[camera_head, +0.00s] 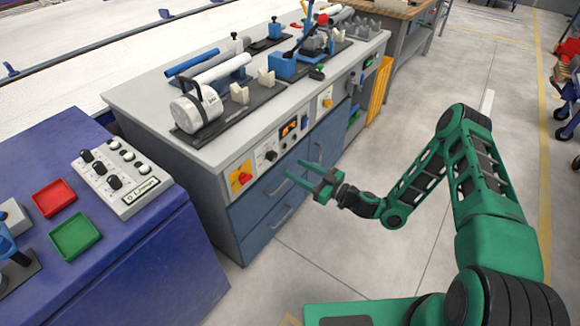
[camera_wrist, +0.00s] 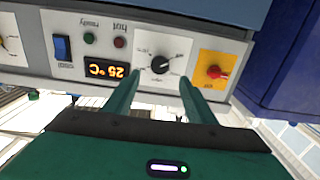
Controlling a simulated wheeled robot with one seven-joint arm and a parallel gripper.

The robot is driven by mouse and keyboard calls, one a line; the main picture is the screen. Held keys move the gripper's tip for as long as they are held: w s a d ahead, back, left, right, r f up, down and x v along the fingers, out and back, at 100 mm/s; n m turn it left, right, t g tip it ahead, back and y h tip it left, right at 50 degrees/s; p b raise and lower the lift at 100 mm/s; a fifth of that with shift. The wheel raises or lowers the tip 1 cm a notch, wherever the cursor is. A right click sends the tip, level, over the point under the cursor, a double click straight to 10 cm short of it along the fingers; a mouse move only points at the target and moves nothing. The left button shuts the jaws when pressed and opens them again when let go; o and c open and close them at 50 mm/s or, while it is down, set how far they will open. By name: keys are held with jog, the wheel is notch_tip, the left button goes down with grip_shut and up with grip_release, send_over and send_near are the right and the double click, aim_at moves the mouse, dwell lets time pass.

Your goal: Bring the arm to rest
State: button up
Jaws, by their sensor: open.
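My gripper (camera_head: 306,174) is green with two parallel fingers held apart, and nothing shows between them. In the head view it hangs in front of the grey workbench, near its front panel. In the wrist view the two fingers (camera_wrist: 155,88) point at the control panel, which appears upside down. The arm reaches in from the right, bent at the elbow, over the floor. The gap between the fingertips and the panel is hard to judge.
The workbench (camera_head: 140,97) carries pipes (camera_head: 222,70), a clamp fixture (camera_head: 283,66) and a cylinder (camera_head: 196,110). Its panel has a red knob (camera_head: 243,177) and a display (camera_head: 289,127). A blue cabinet (camera_head: 160,255) stands at left. The floor (camera_head: 390,130) right of the bench is clear.

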jog(key=shift+s+d, duration=0.25)
dwell(0.4)
